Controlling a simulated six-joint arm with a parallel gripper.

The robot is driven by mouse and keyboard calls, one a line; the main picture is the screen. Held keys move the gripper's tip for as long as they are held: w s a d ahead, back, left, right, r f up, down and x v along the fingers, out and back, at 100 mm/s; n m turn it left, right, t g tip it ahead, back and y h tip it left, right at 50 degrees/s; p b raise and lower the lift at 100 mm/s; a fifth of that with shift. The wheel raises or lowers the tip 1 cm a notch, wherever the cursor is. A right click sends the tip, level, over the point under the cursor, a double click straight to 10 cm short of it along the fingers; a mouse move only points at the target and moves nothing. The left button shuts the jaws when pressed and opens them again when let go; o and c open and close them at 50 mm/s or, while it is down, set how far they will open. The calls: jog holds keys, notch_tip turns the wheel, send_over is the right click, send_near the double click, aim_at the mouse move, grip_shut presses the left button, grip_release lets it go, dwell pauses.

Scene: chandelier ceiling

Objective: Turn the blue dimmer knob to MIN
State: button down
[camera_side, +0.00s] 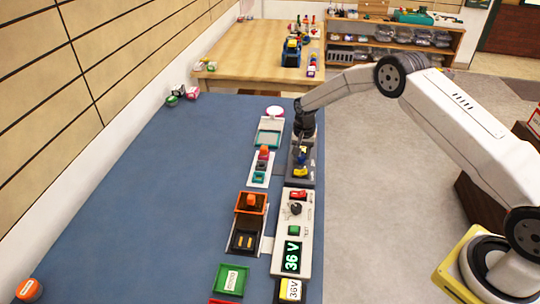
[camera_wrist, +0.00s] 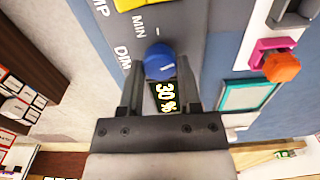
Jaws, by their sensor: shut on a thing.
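The blue dimmer knob (camera_wrist: 159,62) sits on a dark grey panel (camera_wrist: 187,32) in the wrist view. My gripper (camera_wrist: 160,70) is shut on the knob, one finger on each side. The word MIN (camera_wrist: 139,28) is printed above the knob and DIM to its left.
A yellow switch (camera_side: 300,171) is on the same panel. Nearer is a white unit (camera_side: 280,245) with a black knob and a 36 V display. To the left are a teal-framed tray (camera_side: 267,139) and an orange-lidded box (camera_side: 250,205).

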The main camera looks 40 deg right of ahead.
jog(key=shift+n, duration=0.3)
jog(key=n, duration=0.6)
jog(key=shift+w+a, duration=0.1)
jog(key=n, duration=0.6)
dwell(0.5)
jog(key=shift+c, duration=1.4)
grip_release()
jog(key=shift+r, duration=3.85)
